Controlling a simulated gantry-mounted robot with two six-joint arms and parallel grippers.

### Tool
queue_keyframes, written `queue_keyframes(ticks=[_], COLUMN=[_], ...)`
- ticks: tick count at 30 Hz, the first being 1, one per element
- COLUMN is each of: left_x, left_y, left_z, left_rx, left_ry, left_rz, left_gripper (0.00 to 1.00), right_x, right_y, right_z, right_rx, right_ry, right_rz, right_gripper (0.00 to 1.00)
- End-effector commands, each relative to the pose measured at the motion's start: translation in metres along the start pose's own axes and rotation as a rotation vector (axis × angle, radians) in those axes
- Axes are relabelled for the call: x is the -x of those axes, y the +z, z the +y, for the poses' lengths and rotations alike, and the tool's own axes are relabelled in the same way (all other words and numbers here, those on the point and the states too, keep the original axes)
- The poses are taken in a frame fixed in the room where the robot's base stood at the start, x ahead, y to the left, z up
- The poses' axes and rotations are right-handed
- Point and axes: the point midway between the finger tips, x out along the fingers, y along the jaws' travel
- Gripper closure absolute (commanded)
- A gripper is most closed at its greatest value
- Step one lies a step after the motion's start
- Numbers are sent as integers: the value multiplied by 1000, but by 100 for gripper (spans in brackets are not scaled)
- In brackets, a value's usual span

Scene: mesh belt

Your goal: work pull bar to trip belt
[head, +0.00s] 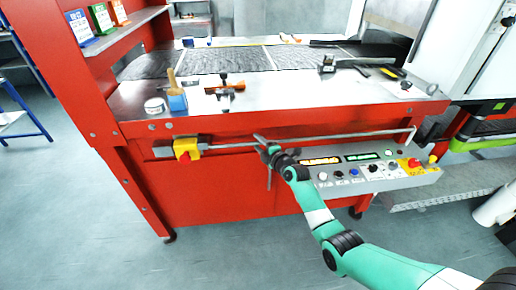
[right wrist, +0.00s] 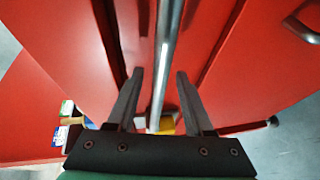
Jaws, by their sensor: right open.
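The pull bar (head: 330,136) is a long thin metal rod running along the red front of the machine, below the worktop. It ends at the left near a yellow and red switch box (head: 187,149) and is bent at its right end. My right gripper (head: 261,143) is at the bar, left of its middle. In the right wrist view the open fingers (right wrist: 159,76) have the bar (right wrist: 168,45) showing between them, with gaps on both sides. Whether the bar is fully within the finger depth I cannot tell. My left gripper is not in view.
A control panel (head: 372,176) with lit displays, buttons and a red emergency stop juts out at right below the bar. The mesh belt (head: 210,61) lies behind the worktop, which carries a blue brush holder (head: 177,100), a white tin (head: 154,106) and tools.

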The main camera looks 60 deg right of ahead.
Motion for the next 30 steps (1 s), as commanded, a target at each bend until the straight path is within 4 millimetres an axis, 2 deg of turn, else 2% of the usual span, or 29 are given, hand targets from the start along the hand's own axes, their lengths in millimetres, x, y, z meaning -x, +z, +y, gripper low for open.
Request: queue_keyframes(ticks=[9, 11, 18, 30], left_x=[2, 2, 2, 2], left_y=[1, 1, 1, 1], left_z=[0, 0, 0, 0], left_rx=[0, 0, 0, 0], left_ry=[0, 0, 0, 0], left_rz=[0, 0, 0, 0], left_gripper=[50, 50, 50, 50], right_x=[-5, -5, -5, -4], right_y=[0, 0, 0, 0], right_z=[1, 1, 1, 1], right_rx=[0, 0, 0, 0], right_ry=[0, 0, 0, 0], right_rz=[0, 0, 0, 0], right_gripper=[48, 57, 100, 100])
